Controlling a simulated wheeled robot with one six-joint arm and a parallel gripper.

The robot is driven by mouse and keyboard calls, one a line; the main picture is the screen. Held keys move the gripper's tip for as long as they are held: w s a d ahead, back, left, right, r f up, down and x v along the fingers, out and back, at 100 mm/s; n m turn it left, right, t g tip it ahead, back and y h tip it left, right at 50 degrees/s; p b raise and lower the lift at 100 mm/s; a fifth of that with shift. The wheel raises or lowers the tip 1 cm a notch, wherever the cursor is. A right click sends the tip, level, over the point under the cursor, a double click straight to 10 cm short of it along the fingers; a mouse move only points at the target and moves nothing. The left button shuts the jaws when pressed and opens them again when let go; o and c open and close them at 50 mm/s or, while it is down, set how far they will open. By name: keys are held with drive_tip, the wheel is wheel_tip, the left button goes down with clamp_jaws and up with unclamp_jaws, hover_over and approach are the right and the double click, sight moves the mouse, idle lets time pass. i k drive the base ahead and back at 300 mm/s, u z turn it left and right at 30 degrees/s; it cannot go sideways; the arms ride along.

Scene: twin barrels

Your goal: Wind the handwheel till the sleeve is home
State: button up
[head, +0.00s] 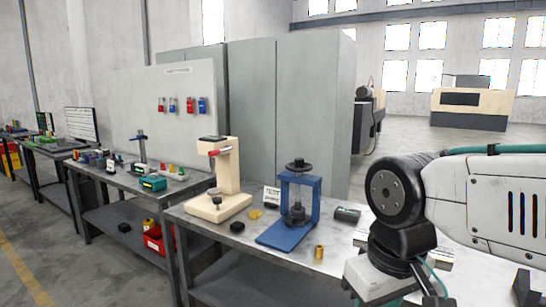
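A blue press frame (318,200) stands upright on the grey metal bench. A black handwheel (298,165) sits on top of its crossbar. A dark round part (296,216) stands inside the frame, low on the blue base. A small brass sleeve-like piece (319,252) stands on the bench at the front right of the press, apart from it. I cannot tell which part is the task's sleeve. My arm fills the right side, but the gripper fingers do not show. No part of the arm visibly touches the handwheel.
A cream press (232,175) with a red handle stands left of the blue one. A small sign (271,195) is behind, and a dark cylinder (347,214) lies to the right. Grey cabinets (252,100) rise behind.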

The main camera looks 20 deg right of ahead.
sight(298, 166)
drive_tip(key=u, duration=0.1)
drive_tip(key=i, duration=1.05)
drive_tip(key=z, duration=0.3)
